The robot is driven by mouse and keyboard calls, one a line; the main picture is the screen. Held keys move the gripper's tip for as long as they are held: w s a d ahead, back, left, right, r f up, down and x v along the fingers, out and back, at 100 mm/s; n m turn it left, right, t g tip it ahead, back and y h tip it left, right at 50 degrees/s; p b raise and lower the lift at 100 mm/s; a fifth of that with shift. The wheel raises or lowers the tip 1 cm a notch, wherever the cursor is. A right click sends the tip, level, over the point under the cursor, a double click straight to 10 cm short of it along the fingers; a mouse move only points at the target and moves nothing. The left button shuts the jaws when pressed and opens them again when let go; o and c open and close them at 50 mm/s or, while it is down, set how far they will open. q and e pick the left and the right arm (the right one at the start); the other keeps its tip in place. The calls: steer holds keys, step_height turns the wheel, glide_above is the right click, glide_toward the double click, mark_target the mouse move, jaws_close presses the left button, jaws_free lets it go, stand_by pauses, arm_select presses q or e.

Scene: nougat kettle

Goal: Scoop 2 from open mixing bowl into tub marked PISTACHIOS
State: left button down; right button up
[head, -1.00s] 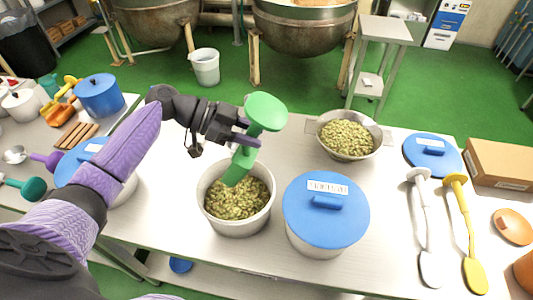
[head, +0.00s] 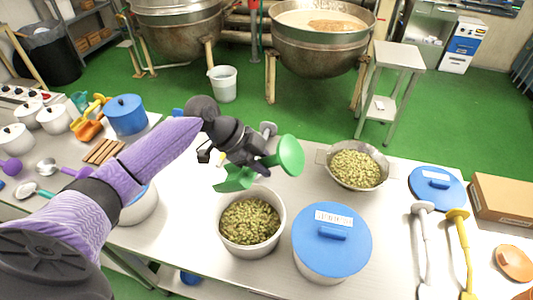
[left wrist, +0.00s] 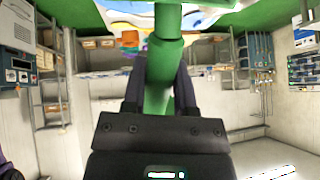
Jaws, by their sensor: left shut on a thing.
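My left gripper (head: 259,162) is shut on a green scoop (head: 234,180), whose shaft also shows between the fingers in the left wrist view (left wrist: 163,75). One green end hangs just above the far rim of an open white tub (head: 223,226); a round green end points right. Whether the scoop holds anything cannot be told. The tub holds greenish nuts, and no label shows on it. The open metal mixing bowl (head: 330,170), with similar nuts, stands further right and back. A tub with a blue lid (head: 332,236) has a label too small to read. My right gripper is out of view.
A loose blue lid (head: 437,188), a white utensil (head: 423,250), a yellow one (head: 464,250) and a brown box (head: 502,198) lie at right. A blue pot (head: 126,114) stands at left. Large kettles (head: 318,50) stand behind the table.

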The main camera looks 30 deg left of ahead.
arm_select(q)
step_height(320, 180, up, 3)
steer(key=y+p, duration=0.3)
steer(key=p, duration=0.2)
steer(key=m+g+y+p, duration=0.1)
steer(key=y+p, duration=0.2)
steer(key=p, duration=0.2)
steer(key=shift+d+r+y, duration=0.1)
steer(key=shift+r+y, duration=0.1)
steer(key=shift+y, duration=0.4)
steer(key=shift+f, duration=0.3)
